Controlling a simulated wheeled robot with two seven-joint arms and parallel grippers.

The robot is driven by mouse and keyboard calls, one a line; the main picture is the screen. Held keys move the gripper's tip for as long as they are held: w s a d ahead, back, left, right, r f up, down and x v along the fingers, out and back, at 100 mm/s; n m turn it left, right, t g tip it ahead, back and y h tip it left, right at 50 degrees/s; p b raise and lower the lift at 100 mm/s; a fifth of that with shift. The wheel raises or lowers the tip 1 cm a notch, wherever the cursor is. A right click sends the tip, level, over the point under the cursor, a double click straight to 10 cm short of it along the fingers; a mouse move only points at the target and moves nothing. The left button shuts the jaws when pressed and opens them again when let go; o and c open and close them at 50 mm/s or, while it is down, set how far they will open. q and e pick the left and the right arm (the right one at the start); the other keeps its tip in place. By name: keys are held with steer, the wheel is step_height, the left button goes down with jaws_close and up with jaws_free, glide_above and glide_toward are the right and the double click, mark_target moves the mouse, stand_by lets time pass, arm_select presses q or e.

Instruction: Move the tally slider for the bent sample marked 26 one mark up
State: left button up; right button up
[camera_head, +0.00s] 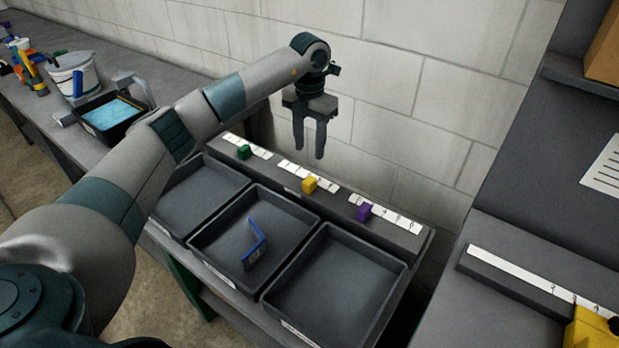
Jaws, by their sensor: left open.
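A blue bent sample (255,247) stands in the middle grey tray (213,266); its marking is too small to read. Behind the trays runs a dark rail (331,200) with white marked strips and three sliders. The green slider (244,152) is at the left, the yellow slider (310,184) in the middle behind the middle tray, and the purple slider (363,212) at the right. My left gripper (309,153) points down above the rail, open and empty, over the area of the yellow slider and apart from it. My right gripper is not seen.
The left tray (160,215) and right tray (385,318) look empty. At the far left stand a white bucket (66,77) and a black tray with blue content (116,113). A white wall closes the back. Another strip (525,275) and a yellow object (592,332) are at the right.

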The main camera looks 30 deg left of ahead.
mark_target(309, 180)
arm_select(q)
step_height(309, 180, down, 13)
steer(key=p, duration=0.4)
